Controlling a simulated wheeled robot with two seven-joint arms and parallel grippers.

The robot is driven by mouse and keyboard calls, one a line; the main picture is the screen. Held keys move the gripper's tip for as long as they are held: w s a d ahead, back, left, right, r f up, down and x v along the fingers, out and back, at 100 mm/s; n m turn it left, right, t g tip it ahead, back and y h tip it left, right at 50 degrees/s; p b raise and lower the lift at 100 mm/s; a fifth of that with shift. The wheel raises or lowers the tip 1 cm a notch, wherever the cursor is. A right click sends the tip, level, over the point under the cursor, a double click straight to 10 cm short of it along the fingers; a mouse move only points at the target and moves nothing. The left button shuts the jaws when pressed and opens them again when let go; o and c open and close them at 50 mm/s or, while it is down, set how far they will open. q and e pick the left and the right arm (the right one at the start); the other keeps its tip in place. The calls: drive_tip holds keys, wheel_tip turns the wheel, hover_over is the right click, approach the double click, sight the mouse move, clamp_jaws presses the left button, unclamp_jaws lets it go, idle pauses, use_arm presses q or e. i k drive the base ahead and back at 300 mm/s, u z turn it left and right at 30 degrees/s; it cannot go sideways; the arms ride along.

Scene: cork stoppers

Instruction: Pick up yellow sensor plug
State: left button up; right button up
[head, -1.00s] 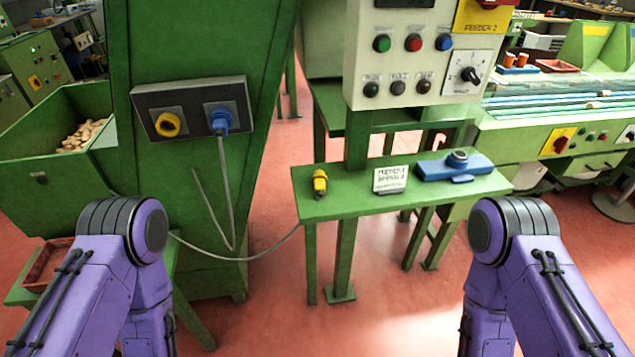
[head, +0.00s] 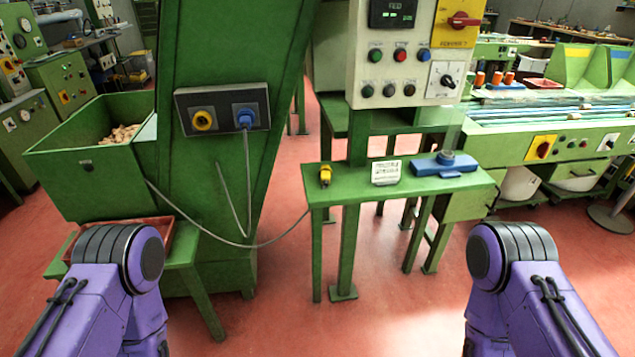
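The yellow sensor plug (head: 325,175) lies on the left end of a narrow green shelf (head: 345,192) below the control box. A yellow socket (head: 203,121) sits in a dark panel on the green machine, beside a blue plug (head: 245,118) seated in that panel with a grey cable hanging from it. My two purple arms show at the lower left and lower right of the head view. Both grippers are out of view, and nothing of mine shows near the yellow plug.
A grey cable (head: 225,240) droops between machine and shelf. A green bin of corks (head: 85,160) and a red tray (head: 160,232) stand left. Red floor is open in front.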

sight(325, 173)
drive_tip(key=u, duration=1.65)
drive_tip(key=i, duration=1.05)
drive_tip(key=z, duration=1.85)
